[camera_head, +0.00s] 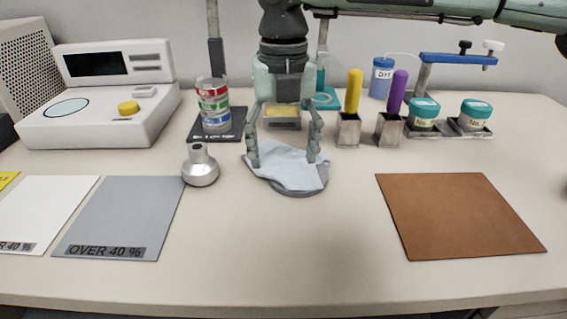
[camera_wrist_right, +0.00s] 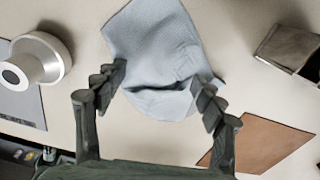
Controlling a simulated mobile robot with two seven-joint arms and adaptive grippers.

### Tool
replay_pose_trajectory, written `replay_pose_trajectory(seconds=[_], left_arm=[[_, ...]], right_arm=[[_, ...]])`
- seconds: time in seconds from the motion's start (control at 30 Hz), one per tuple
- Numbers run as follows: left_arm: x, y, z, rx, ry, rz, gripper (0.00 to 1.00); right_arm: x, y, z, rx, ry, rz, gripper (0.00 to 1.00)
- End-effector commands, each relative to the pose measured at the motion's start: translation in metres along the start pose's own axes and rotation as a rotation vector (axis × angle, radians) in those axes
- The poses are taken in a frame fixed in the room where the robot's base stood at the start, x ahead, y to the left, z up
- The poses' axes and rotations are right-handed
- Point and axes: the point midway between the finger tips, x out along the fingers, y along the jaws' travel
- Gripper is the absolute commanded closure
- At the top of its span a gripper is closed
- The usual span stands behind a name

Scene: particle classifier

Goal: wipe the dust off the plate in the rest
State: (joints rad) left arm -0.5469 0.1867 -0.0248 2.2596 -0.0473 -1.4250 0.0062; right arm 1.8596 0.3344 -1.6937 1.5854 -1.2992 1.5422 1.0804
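A pale blue cloth (camera_head: 290,168) lies draped over a round grey disc-like piece (camera_head: 300,191) in the middle of the table. Only the front rim of that piece shows, so I cannot tell plate from rest, and any dust is hidden. My right gripper (camera_head: 283,158) points down over the cloth with its fingers wide apart, one on each side. In the right wrist view the cloth (camera_wrist_right: 158,55) is creased between and beyond the fingertips (camera_wrist_right: 160,82). I cannot tell whether they touch it. My left gripper is not in view.
A silver knobbed weight (camera_head: 201,170) stands left of the cloth. Grey (camera_head: 120,215) and white (camera_head: 45,210) mats lie farther left, a brown mat (camera_head: 455,215) right. Behind stand a jar stack (camera_head: 213,105), metal holders with yellow (camera_head: 354,90) and purple (camera_head: 398,92) handles, and teal-lidded jars (camera_head: 424,113).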

Motion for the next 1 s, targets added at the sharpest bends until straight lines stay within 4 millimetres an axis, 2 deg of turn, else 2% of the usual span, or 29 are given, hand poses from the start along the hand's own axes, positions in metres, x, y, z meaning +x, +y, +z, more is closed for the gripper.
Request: replay_pose_trajectory(seconds=[0.07, 1.0], left_arm=[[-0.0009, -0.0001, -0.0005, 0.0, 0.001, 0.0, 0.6], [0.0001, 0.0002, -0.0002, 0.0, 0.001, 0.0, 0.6]], right_arm=[[-0.0002, 0.0, -0.0001, 0.0, 0.001, 0.0, 0.37], [0.0059, 0.0016, -0.003, -0.004, 0.011, 0.0, 0.95]])
